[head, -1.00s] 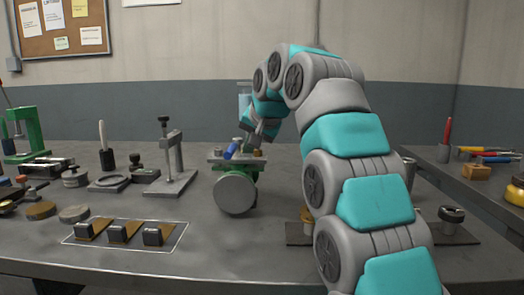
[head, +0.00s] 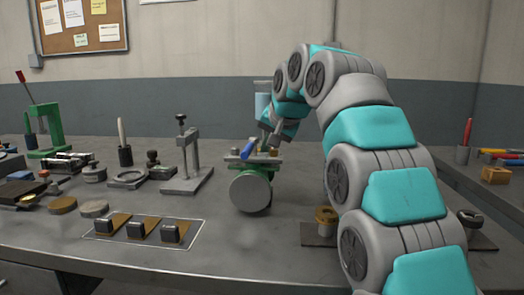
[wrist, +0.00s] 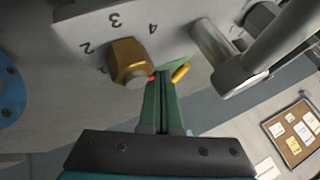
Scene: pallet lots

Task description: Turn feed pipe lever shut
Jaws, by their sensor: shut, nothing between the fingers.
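A green-bodied fixture (head: 262,172) with a grey round disc (head: 250,191) on its front stands on the bench in the head view. A blue handle (head: 249,149) lies tilted across its top; I cannot tell for sure that it is the feed pipe lever. My gripper (head: 268,141) is down at the fixture's top, beside the blue handle. In the wrist view my green fingers (wrist: 160,84) are together and empty, close by a brass hex nut (wrist: 129,62) on a grey plate (wrist: 180,22) marked 2, 3, 4. A grey bent bar (wrist: 265,55) is to the right.
A clamp stand (head: 185,160) and a tray outline with several black-and-tan blocks (head: 139,229) are left of the fixture. A brass-topped part (head: 326,216) stands to its right, beside my arm. A clear blue-tinted cylinder (head: 262,101) rises behind.

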